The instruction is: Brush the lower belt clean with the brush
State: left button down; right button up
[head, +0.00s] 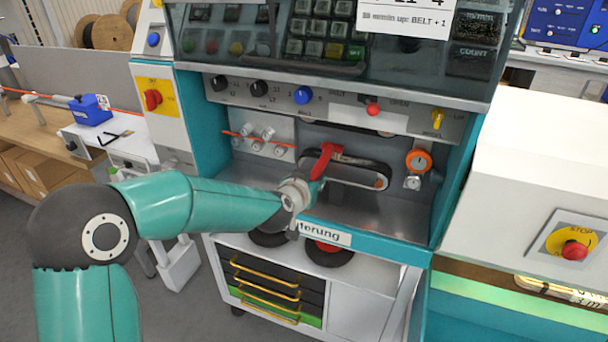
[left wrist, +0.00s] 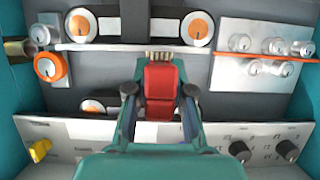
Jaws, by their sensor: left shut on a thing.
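My left gripper (head: 316,182) reaches into the machine's open bay. In the left wrist view, its two fingers (left wrist: 160,94) are shut on the red brush (left wrist: 162,88), one on each side. The brush also shows in the head view (head: 326,158), at the left part of the lower belt. The lower belt (head: 362,172) is a long loop around two rollers. In the left wrist view, the pale bristles point at the belt (left wrist: 110,46) between two orange-marked rollers. I cannot tell whether they touch it. My right gripper is in neither view.
An upper belt (head: 368,120) runs above the lower one. An orange-ringed knob (head: 418,162) is to the right, and several metal rollers with an orange cable (head: 262,140) are to the left. The control panel (head: 340,98) overhangs the bay. The metal bay floor (head: 390,212) is clear.

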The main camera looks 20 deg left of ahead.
pick_arm(q)
jog(key=d+p, duration=0.2)
jog(key=d, duration=0.4)
jog(key=shift+s+p, duration=0.15)
jog(key=shift+p, duration=0.2)
jog(key=shift+d+p, duration=0.9)
jog(key=shift+d, duration=1.15)
jog(key=shift+a+b, duration=0.75)
jog(key=shift+a, duration=1.45)
jog(key=shift+a+f+b, duration=0.2)
jog(key=shift+a+b, duration=1.25)
jog(key=shift+a, duration=1.7)
jog(key=shift+w+a+r+b, duration=0.1)
jog(key=shift+a+b, duration=0.1)
jog(key=shift+a, duration=0.25)
jog(key=shift+w+a+r+b, duration=0.1)
jog(key=shift+a+b, duration=0.05)
jog(key=shift+a, duration=0.25)
